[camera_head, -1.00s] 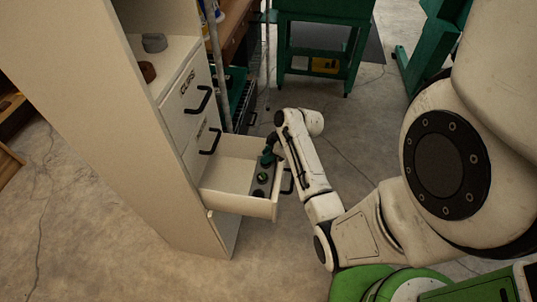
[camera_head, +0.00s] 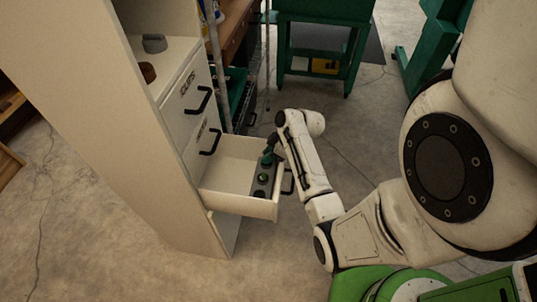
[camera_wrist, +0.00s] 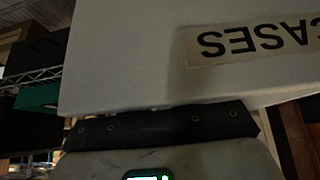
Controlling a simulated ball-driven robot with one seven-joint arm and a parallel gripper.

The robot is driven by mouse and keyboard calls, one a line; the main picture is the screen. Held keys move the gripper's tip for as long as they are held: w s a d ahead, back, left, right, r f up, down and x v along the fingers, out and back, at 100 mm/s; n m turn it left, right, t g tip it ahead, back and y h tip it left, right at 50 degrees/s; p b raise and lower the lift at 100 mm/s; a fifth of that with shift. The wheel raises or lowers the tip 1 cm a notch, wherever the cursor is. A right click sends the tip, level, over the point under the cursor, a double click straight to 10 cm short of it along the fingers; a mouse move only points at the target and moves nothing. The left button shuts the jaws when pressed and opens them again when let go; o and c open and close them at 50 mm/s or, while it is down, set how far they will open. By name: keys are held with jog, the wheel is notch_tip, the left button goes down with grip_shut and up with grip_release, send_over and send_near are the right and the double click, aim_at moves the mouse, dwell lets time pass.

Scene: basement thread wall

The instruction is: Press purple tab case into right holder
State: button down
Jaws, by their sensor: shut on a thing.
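No purple shows, so I cannot make out the tab case. Nearer along the strip is a dark round spot. I cannot tell whether the held thing touches the strip. In the wrist view a pale drawer front (camera_wrist: 130,60) with an upside-down CASES label (camera_wrist: 255,40) fills the middle; my fingertips do not show.
The drawer is in a pale cabinet (camera_head: 125,150) with closed drawers above, which have black handles (camera_head: 198,103). Grey and brown pieces lie on the cabinet shelf (camera_head: 180,50). A green workbench (camera_head: 322,45) stands behind. The floor (camera_head: 100,235) in front is clear.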

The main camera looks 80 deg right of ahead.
jog(key=shift+s+a+f, duration=0.1)
jog(key=shift+s+f, duration=0.4)
jog(key=shift+f, duration=0.35)
jog(key=c, duration=0.9)
grip_release()
jog(key=shift+o, duration=0.2)
jog(key=shift+s+r, duration=0.1)
jog(key=w+v, duration=0.1)
jog(key=v, duration=1)
jog(key=shift+r, duration=0.65)
